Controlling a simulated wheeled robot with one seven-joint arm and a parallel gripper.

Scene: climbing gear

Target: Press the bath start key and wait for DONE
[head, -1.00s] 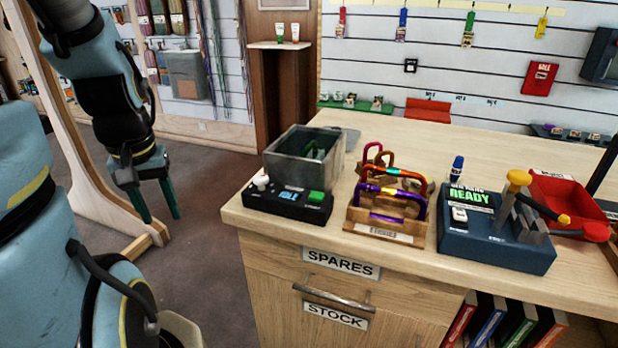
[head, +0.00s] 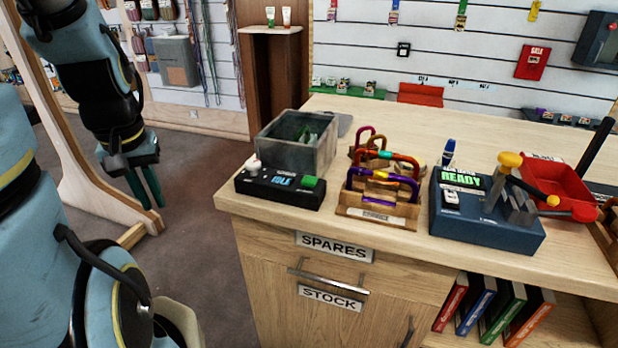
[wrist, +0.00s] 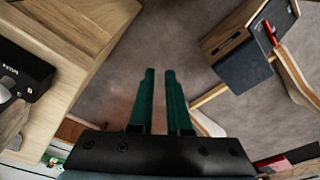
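The bath unit (head: 281,186) is a black box at the counter's left front corner, with a small screen (head: 284,181) that seems to read IDLE. A green key (head: 309,182) sits right of the screen and a pale knob (head: 254,162) at its left end. A grey see-through tank (head: 297,143) with green items inside stands directly behind it. My gripper (head: 147,197) hangs over the floor, left of the counter and apart from it. Its two green fingers point down. In the wrist view the fingers (wrist: 160,100) stand a little apart with nothing between them.
A wooden rack (head: 377,212) of coloured carabiners stands right of the bath unit. Further right are a blue device (head: 485,221) reading READY and a red tray (head: 555,184). A wooden post (head: 62,150) stands left of my gripper. The counter's back middle is clear.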

